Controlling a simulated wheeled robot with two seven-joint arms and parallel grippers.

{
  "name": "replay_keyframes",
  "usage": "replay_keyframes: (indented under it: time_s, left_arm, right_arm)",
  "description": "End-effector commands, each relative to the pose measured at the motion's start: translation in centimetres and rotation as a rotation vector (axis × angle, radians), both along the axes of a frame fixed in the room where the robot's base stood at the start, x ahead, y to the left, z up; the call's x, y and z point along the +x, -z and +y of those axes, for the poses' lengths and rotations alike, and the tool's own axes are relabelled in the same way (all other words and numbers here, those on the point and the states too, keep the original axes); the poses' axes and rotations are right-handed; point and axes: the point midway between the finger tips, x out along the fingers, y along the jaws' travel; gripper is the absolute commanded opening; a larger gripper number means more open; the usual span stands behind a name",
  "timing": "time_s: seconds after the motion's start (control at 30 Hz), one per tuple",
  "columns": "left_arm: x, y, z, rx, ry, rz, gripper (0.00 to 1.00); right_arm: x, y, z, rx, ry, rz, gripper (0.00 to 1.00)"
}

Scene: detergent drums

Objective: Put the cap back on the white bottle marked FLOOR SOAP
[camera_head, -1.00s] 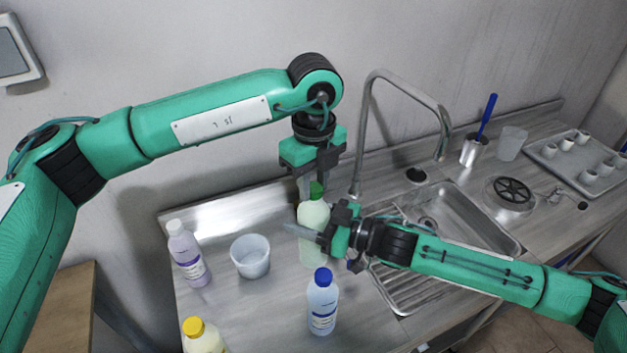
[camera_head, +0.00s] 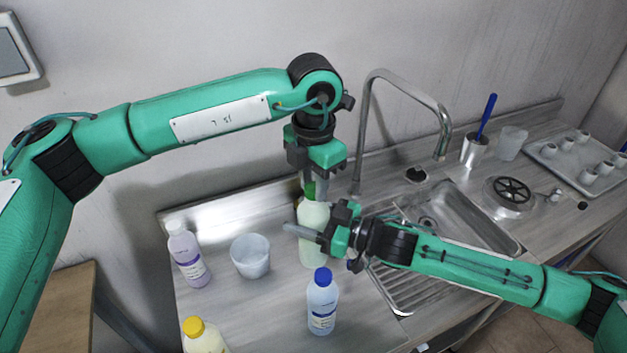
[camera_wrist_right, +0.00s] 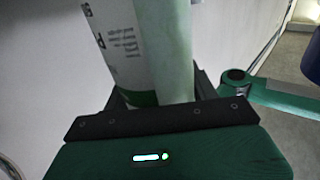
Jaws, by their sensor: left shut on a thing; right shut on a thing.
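The pale, whitish-green bottle (camera_head: 312,216) stands upright on the counter left of the sink. It also shows in the right wrist view (camera_wrist_right: 165,45), with part of a white label; I cannot read its name. My right gripper (camera_head: 312,232) is shut around the bottle's body from the right. My left gripper (camera_head: 309,185) points down from above and is shut on the green cap (camera_head: 309,192). The cap is at the top of the bottle, in line with it. The fingers partly hide it, so I cannot tell how far it is seated.
A lilac bottle (camera_head: 188,258), a white cup (camera_head: 250,258), a blue-capped bottle (camera_head: 322,304) and a yellow-capped bottle (camera_head: 203,338) stand around the held bottle. The faucet (camera_head: 364,130) rises just behind on the right. The sink (camera_head: 470,225) is at the right.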

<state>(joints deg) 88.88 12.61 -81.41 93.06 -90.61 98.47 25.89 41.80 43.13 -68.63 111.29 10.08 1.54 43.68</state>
Motion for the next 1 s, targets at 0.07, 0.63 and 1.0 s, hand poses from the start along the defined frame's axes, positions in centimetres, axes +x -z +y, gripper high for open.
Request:
replay_keyframes:
  time_s: [0.07, 0.63, 1.0]
  left_arm:
    - [0.18, -0.05, 0.09, 0.001, 0.116, -0.003, 0.01]
    - [0.28, 0.02, 0.1, 0.002, 1.032, -0.002, 0.01]
    - [0.33, 0.04, 0.09, 0.004, 1.589, -0.001, 0.02]
  right_arm:
    - [-0.15, -0.17, 0.11, 0.003, -0.005, -0.004, 0.0]
    - [-0.2, -0.17, 0.12, 0.002, -0.006, -0.004, 0.0]
    - [-0.24, -0.18, 0.15, 0.003, -0.007, -0.005, 0.0]
